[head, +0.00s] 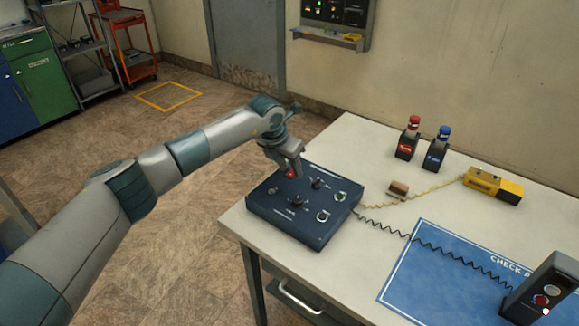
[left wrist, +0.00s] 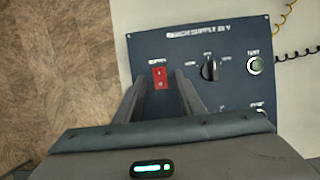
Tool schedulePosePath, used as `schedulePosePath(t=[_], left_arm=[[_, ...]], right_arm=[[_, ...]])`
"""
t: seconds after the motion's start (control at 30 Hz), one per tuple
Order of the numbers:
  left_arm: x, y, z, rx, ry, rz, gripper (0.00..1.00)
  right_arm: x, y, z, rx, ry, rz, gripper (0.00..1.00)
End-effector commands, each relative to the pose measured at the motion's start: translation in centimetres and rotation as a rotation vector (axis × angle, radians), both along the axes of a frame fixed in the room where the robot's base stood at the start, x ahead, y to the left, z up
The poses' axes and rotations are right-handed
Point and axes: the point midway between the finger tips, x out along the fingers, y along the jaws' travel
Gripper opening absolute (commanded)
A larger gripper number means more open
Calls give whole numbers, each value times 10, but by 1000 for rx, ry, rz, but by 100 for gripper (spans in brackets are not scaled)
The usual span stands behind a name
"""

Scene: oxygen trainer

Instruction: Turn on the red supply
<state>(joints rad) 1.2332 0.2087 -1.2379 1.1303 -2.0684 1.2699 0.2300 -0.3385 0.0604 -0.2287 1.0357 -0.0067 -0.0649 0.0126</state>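A dark blue control box (head: 272,222) lies near the table's left end, its panel facing up. In the left wrist view its panel (left wrist: 225,45) carries a small red switch or cover (left wrist: 160,77) at the left. The red part also shows in the head view (head: 291,174), partly hidden by my gripper. A black rotary knob (left wrist: 210,69) and a pale round button (left wrist: 254,65) sit right of it. My left gripper (head: 292,172) is low over the box's far edge. Its fingers (left wrist: 159,88) are open, one each side of the red part; contact cannot be told.
A red-topped black unit (head: 408,138) and a blue-topped one (head: 437,148) stand at the back of the table (head: 350,140). A yellow device (head: 493,186), a small brown block (head: 398,189), a blue mat (head: 440,275) and a dark button station (head: 540,290) lie rightward. A coiled black cable crosses the mat.

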Motion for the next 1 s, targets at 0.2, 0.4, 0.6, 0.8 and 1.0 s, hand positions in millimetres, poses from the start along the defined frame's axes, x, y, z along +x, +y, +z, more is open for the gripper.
schedulePosePath(t=[0.2, 0.4, 0.6, 0.8, 1.0], left_arm=[[0, 0, 0, 0, 0, 0, 0], [1, -1, -1, 9, 12, 1, 0], [4, -2, -2, 54, 71, 2, 0], [7, -4, -2, 105, 138, 4, 0], [8, -4, 0, 142, 191, 3, 0]], right_arm=[[0, 0, 0, 0, 0, 0, 31], [1, 0, -2, 0, 0, 0, 31], [12, 4, -1, 6, -16, -3, 31], [14, -1, -5, -6, 23, -11, 31], [8, -12, -15, -28, 92, -20, 31]])
